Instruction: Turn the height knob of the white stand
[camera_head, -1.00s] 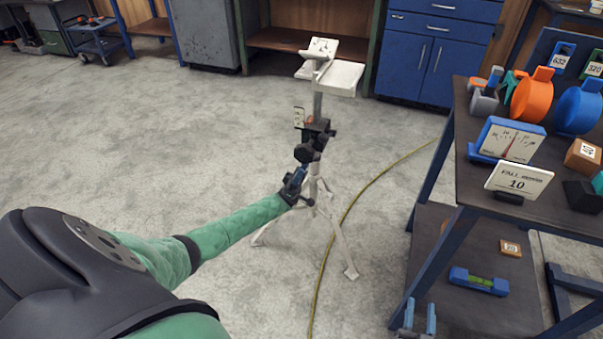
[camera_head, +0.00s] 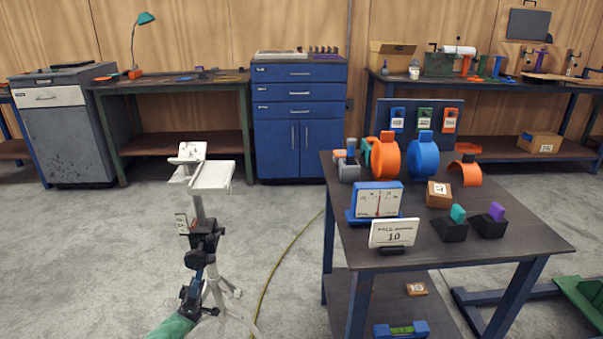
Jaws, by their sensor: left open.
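The white stand (camera_head: 211,176) stands at the left of the head view, with a tilted white top and splayed legs cut off at the bottom edge. A black clamp block sits on its post, and the dark height knob (camera_head: 194,259) sticks out below it toward me. My left gripper (camera_head: 197,274) is open, just under and very close to the knob. I cannot tell whether the fingers touch it or lie around it. My green left arm comes in from the bottom. My right gripper is not in view.
A dark table (camera_head: 505,222) at right holds orange and blue rings, a dial gauge (camera_head: 378,200) and a sign (camera_head: 393,233) reading 10. A yellow cable (camera_head: 284,262) lies on the floor between stand and table. Blue drawers (camera_head: 299,120) and benches line the back wall.

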